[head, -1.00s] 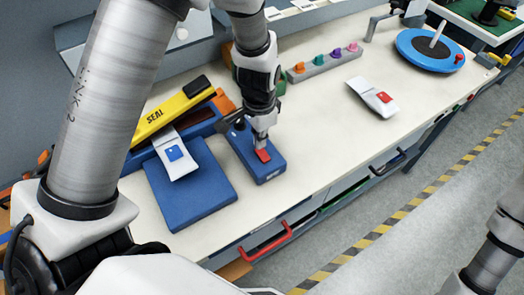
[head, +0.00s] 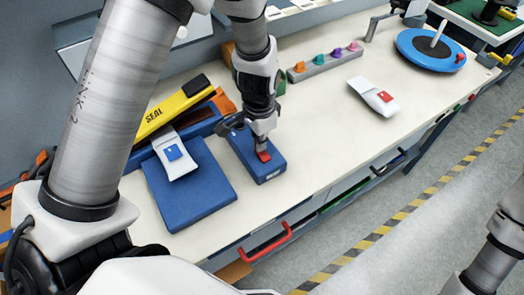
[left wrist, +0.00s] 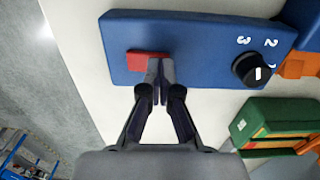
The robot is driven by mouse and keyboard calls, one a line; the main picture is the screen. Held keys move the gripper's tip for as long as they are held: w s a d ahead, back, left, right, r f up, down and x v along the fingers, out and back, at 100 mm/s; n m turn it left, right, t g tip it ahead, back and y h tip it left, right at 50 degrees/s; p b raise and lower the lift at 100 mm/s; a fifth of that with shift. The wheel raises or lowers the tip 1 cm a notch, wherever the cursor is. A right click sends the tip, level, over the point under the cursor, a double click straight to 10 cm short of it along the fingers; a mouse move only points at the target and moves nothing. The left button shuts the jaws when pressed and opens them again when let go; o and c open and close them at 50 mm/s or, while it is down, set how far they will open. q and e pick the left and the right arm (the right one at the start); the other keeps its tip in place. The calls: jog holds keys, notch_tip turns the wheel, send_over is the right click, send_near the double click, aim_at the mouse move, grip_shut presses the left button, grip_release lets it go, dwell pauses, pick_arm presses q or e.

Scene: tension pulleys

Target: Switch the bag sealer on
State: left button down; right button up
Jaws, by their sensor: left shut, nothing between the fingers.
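The bag sealer has a yellow arm marked SEAL (head: 170,110) and a blue control box (head: 244,148) on the workbench. The box carries a red switch (head: 264,156), which also shows in the left wrist view (left wrist: 140,56) beside a black dial (left wrist: 252,69) with numbers. My left gripper (head: 262,146) points down at the switch, shut and empty. In the left wrist view its fingertips (left wrist: 160,68) overlap the right end of the switch; I cannot tell whether they press it. Part of the switch is hidden by the fingers. My right gripper is out of view.
A white bag with a blue label (head: 174,154) lies partly on the blue plate (head: 205,185). Another white bag with a red label (head: 374,96) lies right on the bench. A grey rack of coloured clips (head: 325,63) and a blue turntable (head: 446,57) stand farther back.

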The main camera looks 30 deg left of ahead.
pick_arm(q)
jog(key=shift+f, duration=0.35)
notch_tip(320, 180, up, 7)
jog(key=p, duration=0.6)
jog(key=shift+r, duration=0.15)
dwell(0.4)
